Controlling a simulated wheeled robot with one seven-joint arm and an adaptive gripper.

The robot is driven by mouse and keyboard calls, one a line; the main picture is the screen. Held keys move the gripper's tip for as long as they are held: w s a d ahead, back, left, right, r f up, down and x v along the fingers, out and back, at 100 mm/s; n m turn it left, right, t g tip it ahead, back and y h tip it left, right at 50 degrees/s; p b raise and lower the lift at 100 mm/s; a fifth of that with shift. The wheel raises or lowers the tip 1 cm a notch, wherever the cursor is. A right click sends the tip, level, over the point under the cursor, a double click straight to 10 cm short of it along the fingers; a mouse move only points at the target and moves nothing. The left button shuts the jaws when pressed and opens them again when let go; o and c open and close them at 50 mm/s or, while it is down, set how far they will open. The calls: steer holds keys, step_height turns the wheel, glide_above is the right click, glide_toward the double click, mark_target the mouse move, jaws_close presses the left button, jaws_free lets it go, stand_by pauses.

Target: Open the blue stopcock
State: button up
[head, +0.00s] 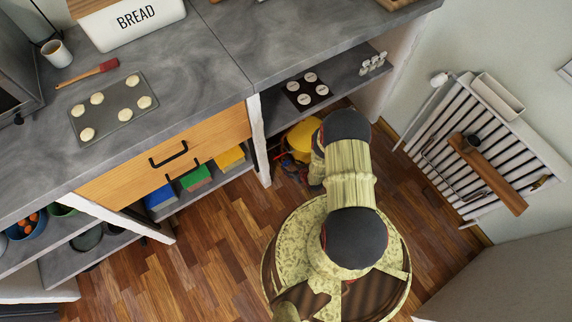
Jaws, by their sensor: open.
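I cannot make out the blue stopcock for certain. A small cluster of red, blue and dark parts (289,163) shows low in the open bay under the right counter, but it is too small to tell what each part is. My arm bends over beside this bay, with its elbow near the counter's front. My gripper is hidden below and behind the arm links, so its place relative to any stopcock does not show.
A yellow rounded object (304,138) sits in the bay beside my arm. A shelf (281,119) with a dark hob-like panel (308,92) is above. A wall radiator (470,150) with a wooden bar (487,175) stands right. Wooden floor (215,235) is clear to the left.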

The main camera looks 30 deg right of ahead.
mark_target(287, 164)
steer(key=b+x, duration=0.2)
steer(key=x, duration=0.3)
steer(key=shift+f, duration=0.3)
steer(key=shift+b+x, duration=0.5)
steer(key=shift+x, duration=0.3)
steer(key=shift+w+r, duration=0.1)
steer(key=shift+r, duration=0.1)
steer(key=shift+c, duration=0.6)
steer(key=c, duration=1.1)
